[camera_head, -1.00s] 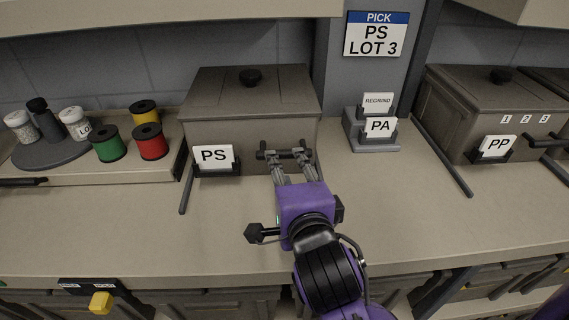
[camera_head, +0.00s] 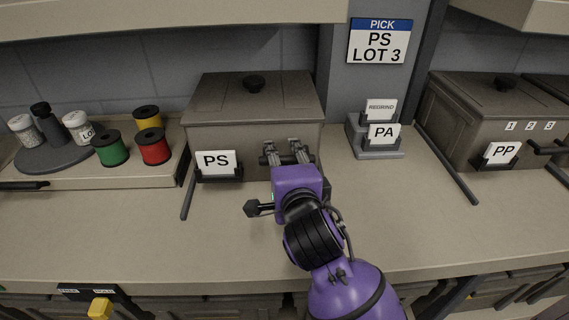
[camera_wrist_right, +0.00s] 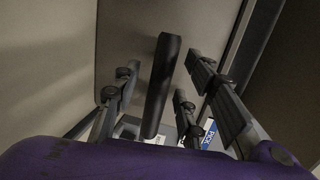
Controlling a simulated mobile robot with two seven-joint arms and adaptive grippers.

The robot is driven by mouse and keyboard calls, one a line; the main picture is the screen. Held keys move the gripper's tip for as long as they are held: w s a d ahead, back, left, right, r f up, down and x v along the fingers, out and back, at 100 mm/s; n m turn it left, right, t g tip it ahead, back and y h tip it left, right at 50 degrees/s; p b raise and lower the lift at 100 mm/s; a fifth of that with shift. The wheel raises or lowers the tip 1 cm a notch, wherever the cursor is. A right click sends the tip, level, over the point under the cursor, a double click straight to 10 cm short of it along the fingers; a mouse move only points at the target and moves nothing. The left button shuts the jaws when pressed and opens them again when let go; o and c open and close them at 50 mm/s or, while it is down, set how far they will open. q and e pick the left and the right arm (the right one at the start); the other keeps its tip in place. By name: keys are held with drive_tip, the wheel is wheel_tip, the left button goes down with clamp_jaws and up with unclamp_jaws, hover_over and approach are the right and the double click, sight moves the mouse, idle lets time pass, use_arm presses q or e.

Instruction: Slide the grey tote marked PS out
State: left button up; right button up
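The grey tote (camera_head: 240,132) marked PS stands closed on the counter, left of the centre post, with a dark knob on its lid. Its white PS label (camera_head: 216,160) sits at the front left. A dark bar handle (camera_head: 263,160) crosses the front right, partly hidden by my fingers. My right gripper (camera_head: 285,152) is at this handle. In the right wrist view the handle (camera_wrist_right: 163,82) lies between my open fingers, with gaps visible on both sides. My left gripper is not in view.
A grey PP tote (camera_head: 475,118) stands at right. A REGRIND/PA card holder (camera_head: 376,145) stands between the totes. A tray at left holds spools (camera_head: 154,146) and jars. Dark strips (camera_head: 187,195) lie on the counter. The counter front (camera_head: 130,225) is clear.

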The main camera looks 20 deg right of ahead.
clamp_jaws()
idle(0.4)
drive_tip(key=shift+s+f, duration=0.1)
